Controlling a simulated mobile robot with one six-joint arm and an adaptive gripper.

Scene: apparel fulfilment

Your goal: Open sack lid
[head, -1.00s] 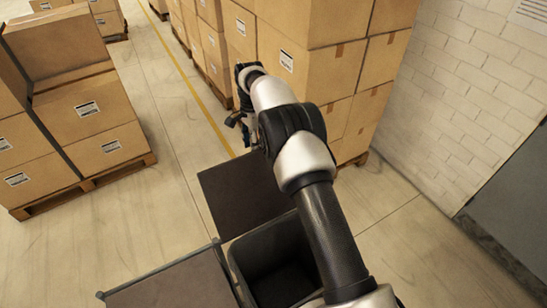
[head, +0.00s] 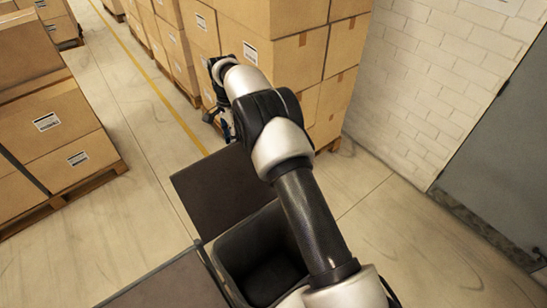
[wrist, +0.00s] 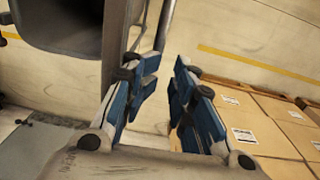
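The sack (head: 250,238) is a dark grey, open-topped container at the lower middle of the head view. Its dark inside shows. A flat brown lid panel (head: 215,185) stands out from its far side, and a second brown panel (head: 175,285) lies at its left. I cannot tell which lid belongs to which container. My gripper (wrist: 164,80) has blue fingers spread apart with nothing between them. In the wrist view the container (wrist: 65,28) is at the upper left, beside a grey upright panel edge (wrist: 115,60). In the head view my arm hides part of the far panel and container.
Stacked cartons on pallets (head: 290,50) stand close beyond my gripper. More cartons (head: 50,125) are at the left. A white brick wall (head: 440,80) and grey door (head: 500,150) are at the right. Open floor (head: 130,190) lies between the stacks.

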